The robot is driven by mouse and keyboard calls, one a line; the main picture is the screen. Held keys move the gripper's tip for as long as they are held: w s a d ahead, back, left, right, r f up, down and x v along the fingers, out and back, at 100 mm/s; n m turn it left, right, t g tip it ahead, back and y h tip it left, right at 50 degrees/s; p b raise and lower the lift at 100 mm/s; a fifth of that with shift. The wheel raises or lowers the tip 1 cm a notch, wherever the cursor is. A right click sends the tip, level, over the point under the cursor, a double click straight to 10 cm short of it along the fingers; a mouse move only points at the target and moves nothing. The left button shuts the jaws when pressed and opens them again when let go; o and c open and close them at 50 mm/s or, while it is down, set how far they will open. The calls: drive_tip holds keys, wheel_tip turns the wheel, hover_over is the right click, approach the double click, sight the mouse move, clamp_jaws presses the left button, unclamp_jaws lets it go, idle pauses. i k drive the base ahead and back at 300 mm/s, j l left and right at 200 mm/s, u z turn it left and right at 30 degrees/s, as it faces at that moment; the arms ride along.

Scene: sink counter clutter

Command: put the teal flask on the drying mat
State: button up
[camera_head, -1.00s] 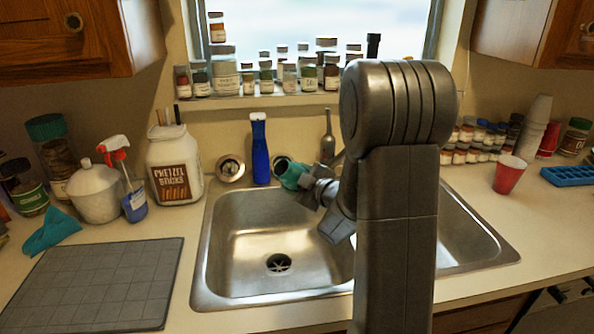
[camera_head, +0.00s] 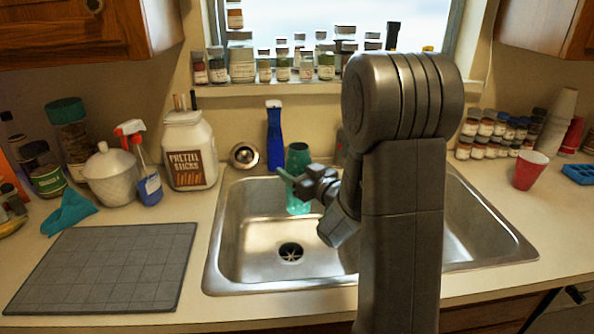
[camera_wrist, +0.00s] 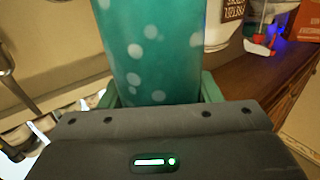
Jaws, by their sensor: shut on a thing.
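The teal flask (camera_head: 298,160) stands upright in the grip of my gripper (camera_head: 298,180), over the back of the sink. In the wrist view the flask (camera_wrist: 155,45), teal with pale spots, fills the space between the two fingers of my gripper (camera_wrist: 158,92), which is shut on it. The drying mat (camera_head: 105,268) is a flat grey gridded sheet on the counter left of the sink, and it is bare. My gripper is to the right of the mat and farther back. My arm hides part of the sink.
The metal sink (camera_head: 250,225) lies under the flask. A blue bottle (camera_head: 275,140) stands just behind it. A pretzel jar (camera_head: 190,155), a spray bottle (camera_head: 149,188), a white pot (camera_head: 110,178) and a teal cloth (camera_head: 68,212) line the counter behind the mat. A red cup (camera_head: 528,172) stands at right.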

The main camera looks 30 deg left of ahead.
sight(110, 262)
drive_tip(key=u, duration=1.45)
drive_tip(key=k+l, duration=0.25)
drive_tip(key=k, duration=0.2)
drive_tip(key=k+l, duration=0.25)
drive_tip(key=k, duration=0.25)
drive_tip(key=k+l, duration=0.25)
drive_tip(key=k, duration=0.2)
